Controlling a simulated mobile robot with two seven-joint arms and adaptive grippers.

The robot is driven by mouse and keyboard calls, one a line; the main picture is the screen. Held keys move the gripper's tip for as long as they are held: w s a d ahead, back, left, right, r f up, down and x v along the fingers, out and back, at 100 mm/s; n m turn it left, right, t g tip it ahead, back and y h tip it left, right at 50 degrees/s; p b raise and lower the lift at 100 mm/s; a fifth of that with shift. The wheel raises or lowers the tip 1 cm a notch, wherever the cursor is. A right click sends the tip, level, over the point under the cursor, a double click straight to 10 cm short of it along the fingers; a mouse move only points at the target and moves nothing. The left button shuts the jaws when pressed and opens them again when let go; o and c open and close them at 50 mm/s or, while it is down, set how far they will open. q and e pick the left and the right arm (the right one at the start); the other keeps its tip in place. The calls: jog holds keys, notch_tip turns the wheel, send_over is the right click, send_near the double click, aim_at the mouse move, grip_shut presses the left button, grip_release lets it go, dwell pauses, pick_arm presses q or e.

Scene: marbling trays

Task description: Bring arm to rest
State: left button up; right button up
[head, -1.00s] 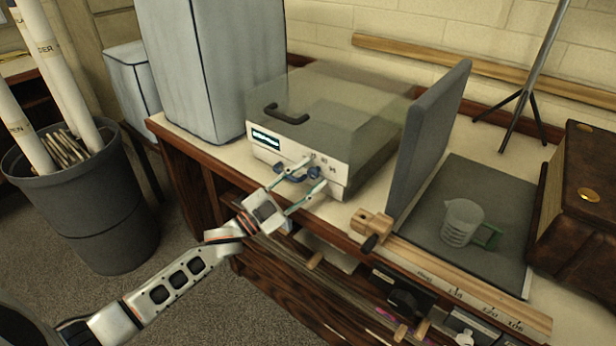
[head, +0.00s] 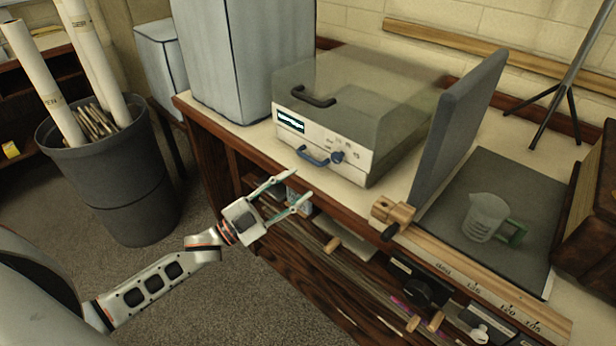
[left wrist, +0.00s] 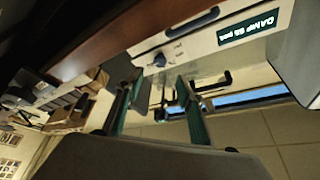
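My left gripper (head: 286,196) is in front of the wooden bench (head: 215,170), off its front edge and apart from it. Its two fingers are spread, with nothing between them. The machine with a clear lid (head: 345,90), a lit display and a blue front handle (head: 313,160) stands on the bench beyond the gripper. The left wrist view shows the two green-edged fingers (left wrist: 158,95) apart, and the machine's front (left wrist: 225,30) upside down, with a dark blue handle and a display. My right gripper is not in view.
A grey upright panel (head: 455,130) and a clear jug with a green handle (head: 485,217) on a dark mat (head: 500,180) are on the right. A wooden clamp (head: 392,213) sits at the bench edge. A dark bin with rolls (head: 110,180) stands left. Floor between is clear.

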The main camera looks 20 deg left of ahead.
pick_arm(q)
jog(key=shift+s+a+f, duration=0.1)
jog(key=shift+s+a, duration=0.1)
jog(key=shift+s, duration=0.1)
